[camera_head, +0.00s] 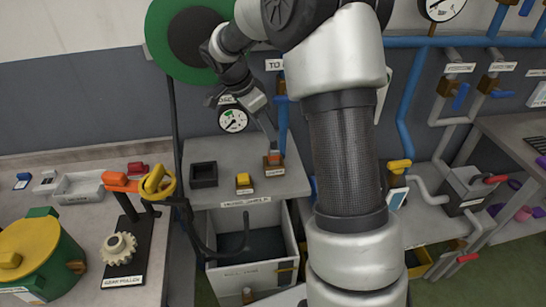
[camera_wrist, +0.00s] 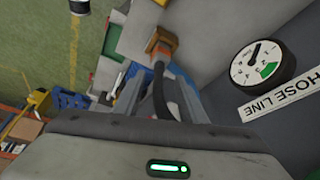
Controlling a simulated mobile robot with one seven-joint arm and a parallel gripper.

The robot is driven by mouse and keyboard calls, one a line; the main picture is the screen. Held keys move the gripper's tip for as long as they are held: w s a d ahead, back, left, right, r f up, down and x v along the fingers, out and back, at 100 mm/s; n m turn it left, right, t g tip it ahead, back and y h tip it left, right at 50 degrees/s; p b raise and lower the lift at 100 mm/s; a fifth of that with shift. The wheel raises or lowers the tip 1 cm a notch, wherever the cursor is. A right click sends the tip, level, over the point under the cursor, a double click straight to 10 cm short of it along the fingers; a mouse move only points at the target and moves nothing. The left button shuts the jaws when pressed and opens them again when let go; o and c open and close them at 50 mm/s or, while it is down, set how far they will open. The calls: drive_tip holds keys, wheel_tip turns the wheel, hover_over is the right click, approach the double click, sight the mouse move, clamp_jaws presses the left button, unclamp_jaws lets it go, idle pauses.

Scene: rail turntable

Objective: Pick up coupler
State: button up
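An orange-and-brown fitting (camera_head: 273,160) sits at the right back of the grey shelf; it is probably the coupler. A thin dark line runs from near my gripper (camera_head: 257,103) down toward it. My gripper is above and left of this fitting, near the gauge. In the wrist view a brown block (camera_wrist: 160,42) has a black hose-like piece (camera_wrist: 160,95) extending toward my gripper.
A gauge (camera_head: 233,120) is on the wall behind the shelf. A yellow fitting (camera_head: 243,182) and a black square holder (camera_head: 204,174) stand on the shelf. A green reel (camera_head: 160,40) is upper left, with a black hose hanging down. An open grey bin (camera_head: 228,274) is below the shelf.

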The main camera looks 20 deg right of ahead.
sight(274, 143)
drive_tip(key=x, duration=0.5)
drive_tip(key=shift+d+f+p, duration=0.2)
drive_tip(key=shift+f+p, duration=0.15)
drive_tip(key=shift+p, duration=0.05)
clamp_jaws()
